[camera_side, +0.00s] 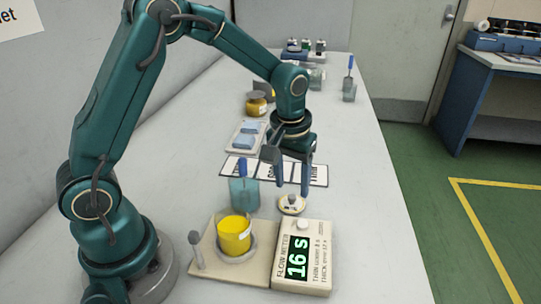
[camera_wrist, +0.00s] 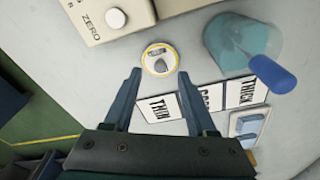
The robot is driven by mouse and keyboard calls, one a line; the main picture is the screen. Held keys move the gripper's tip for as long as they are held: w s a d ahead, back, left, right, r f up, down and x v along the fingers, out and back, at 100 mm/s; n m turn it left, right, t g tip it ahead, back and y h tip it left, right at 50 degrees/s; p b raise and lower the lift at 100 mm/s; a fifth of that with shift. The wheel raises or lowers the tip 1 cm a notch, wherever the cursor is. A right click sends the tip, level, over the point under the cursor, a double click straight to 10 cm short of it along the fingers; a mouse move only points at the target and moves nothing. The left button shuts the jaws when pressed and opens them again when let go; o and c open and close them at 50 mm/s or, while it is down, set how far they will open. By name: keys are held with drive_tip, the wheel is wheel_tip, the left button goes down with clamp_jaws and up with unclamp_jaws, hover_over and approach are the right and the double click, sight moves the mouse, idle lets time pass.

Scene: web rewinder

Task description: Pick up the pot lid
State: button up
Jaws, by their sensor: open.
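The pot lid (camera_side: 291,204) is a small pale disc with a yellowish rim and a grey knob. It lies on the white table beside the flow meter. In the wrist view the lid (camera_wrist: 160,58) lies just beyond my fingertips, centred between them. My gripper (camera_side: 290,183) points down above the lid, with its fingers apart and nothing between them. The wrist view also shows both fingers of my gripper (camera_wrist: 160,72) spread. A yellow pot (camera_side: 234,236) stands in a grey ring on a cream board left of the lid.
The flow meter (camera_side: 303,258), reading 16 s, stands close in front of the lid. A clear bluish beaker (camera_side: 244,194) with a blue-handled tool (camera_wrist: 272,73) stands left of the lid in the side view. THIN and THICK cards (camera_wrist: 162,108) lie behind. The table is clear to the right.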

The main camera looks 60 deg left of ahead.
sight(292, 196)
drive_tip(key=shift+w+a+f, duration=0.1)
drive_tip(key=shift+w+f, duration=0.1)
drive_tip(key=shift+f, duration=1.5)
drive_tip(key=shift+c, duration=0.4)
clamp_jaws()
